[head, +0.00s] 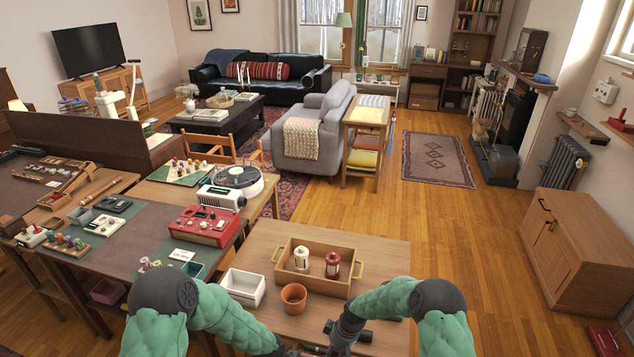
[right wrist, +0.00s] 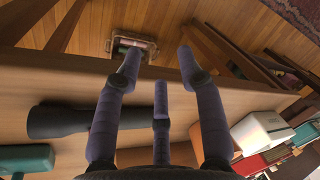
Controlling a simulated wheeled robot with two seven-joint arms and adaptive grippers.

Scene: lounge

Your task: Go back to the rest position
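My left arm comes in from the left and bends down to the bottom edge in the head view. Its gripper (head: 290,350) is mostly cut off, so its fingers cannot be read. My right arm reaches left over the front table (head: 385,262), with its gripper (head: 343,333) low at the table's front. In the right wrist view, the right gripper's (right wrist: 158,62) purple fingers are spread apart with nothing between them. A dark tapered cylinder (right wrist: 75,119) lies on the wooden surface beside the fingers.
On the front table stand a wooden tray (head: 282,277) with a white and a red canister, a terracotta pot (head: 294,297) and a white bin (head: 243,287). A red device (head: 203,226) sits on the table at left. Open floor (head: 450,220) lies to the right, before a wooden cabinet (head: 582,250).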

